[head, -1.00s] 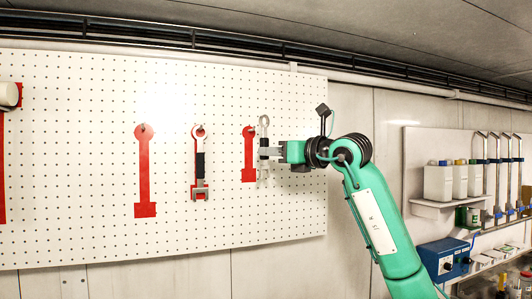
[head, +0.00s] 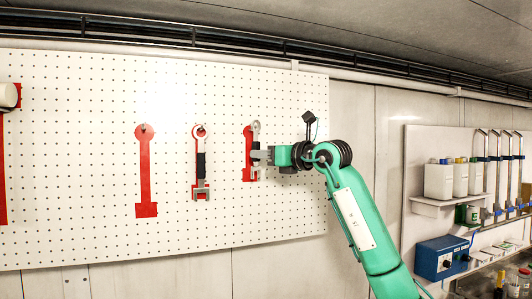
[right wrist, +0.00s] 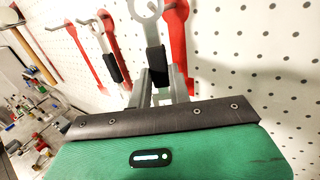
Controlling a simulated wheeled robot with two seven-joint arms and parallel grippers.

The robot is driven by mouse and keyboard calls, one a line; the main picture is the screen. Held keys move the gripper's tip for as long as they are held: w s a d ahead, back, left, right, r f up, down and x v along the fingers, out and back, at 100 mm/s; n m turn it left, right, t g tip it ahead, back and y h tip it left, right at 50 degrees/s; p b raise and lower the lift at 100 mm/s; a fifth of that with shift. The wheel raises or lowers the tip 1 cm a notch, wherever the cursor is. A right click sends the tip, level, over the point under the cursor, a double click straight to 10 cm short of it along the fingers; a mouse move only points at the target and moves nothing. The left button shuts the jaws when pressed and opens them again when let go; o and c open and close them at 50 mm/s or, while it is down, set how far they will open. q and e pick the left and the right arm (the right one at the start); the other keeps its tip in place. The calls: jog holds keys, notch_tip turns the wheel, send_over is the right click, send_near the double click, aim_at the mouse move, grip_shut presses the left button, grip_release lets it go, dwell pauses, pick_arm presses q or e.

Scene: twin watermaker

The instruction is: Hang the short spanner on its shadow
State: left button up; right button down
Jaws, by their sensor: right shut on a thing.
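The short spanner (head: 256,132), grey with a ring at its top and a black grip, is held upright in my right gripper (head: 262,155). In the right wrist view the fingers (right wrist: 161,88) close around the black grip (right wrist: 154,62) of the spanner. The short red shadow (head: 247,140) is on the white pegboard, partly hidden behind the spanner and gripper. In the wrist view the red shadow (right wrist: 177,45) shows just right of the spanner. Whether the ring touches the peg I cannot tell. My left gripper is not in view.
Another spanner (head: 201,165) hangs on its red shadow to the left. A longer red shadow (head: 144,175) further left is empty, with a peg near its top. A hammer-like tool (head: 9,95) is at the far left edge. Shelves with bottles (head: 438,180) stand at right.

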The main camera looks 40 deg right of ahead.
jog(key=w, duration=0.2)
jog(key=w+f, duration=0.1)
jog(key=shift+w+d+p, duration=0.1)
jog(key=shift+d+p, duration=0.25)
jog(key=shift+p, duration=0.05)
jog(key=shift+f, duration=0.1)
jog(key=shift+w, duration=0.1)
dwell(0.4)
jog(key=c, duration=1.2)
grip_release()
jog(key=shift+f, duration=0.1)
